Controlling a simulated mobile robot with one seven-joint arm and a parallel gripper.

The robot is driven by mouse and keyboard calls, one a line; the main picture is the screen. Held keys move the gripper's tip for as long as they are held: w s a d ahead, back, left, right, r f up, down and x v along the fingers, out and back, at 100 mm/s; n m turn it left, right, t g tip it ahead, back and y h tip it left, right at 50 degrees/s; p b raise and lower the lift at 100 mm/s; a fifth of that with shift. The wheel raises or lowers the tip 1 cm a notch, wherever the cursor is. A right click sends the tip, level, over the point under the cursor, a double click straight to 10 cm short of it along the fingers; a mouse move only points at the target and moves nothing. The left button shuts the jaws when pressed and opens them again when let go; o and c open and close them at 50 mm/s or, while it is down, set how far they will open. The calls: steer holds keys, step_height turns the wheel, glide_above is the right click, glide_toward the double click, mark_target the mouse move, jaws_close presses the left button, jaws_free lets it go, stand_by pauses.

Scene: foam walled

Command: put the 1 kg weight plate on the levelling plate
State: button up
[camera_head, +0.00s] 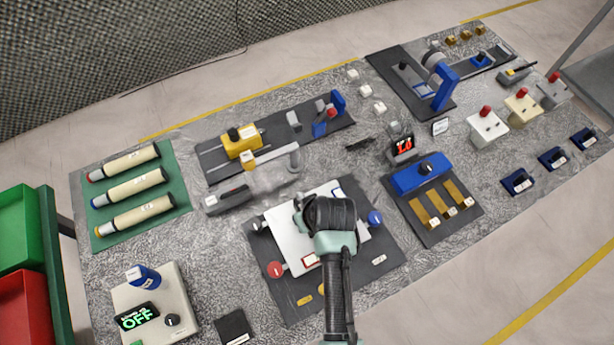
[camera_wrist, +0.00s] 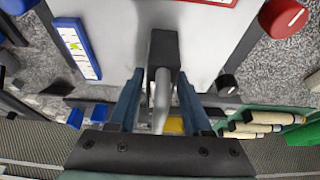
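The levelling plate is a white plate (camera_head: 285,244) on a dark base with red, blue and black knobs; it also fills much of the wrist view (camera_wrist: 215,45). My gripper (camera_head: 302,208) hangs over the levelling plate's upper left part. In the wrist view, my two blue fingers (camera_wrist: 160,82) stand to either side of a dark block (camera_wrist: 163,48) with a pale grey rod. I cannot tell whether the fingers press on it, nor whether it is the 1 kg weight plate. My wrist hides part of the levelling plate. No other weight plate can be made out surely.
A black square pad (camera_head: 233,327) lies front left beside a device reading OFF (camera_head: 140,312). Cylinders lie on a green mat (camera_head: 178,190). A yellow-carriage rail (camera_head: 240,142) is behind, and a blue block with brass bars (camera_head: 422,176) is close on the right.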

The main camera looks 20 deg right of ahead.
steer(key=shift+o, duration=0.8)
steer(key=shift+r, duration=0.25)
steer(key=v, duration=1.2)
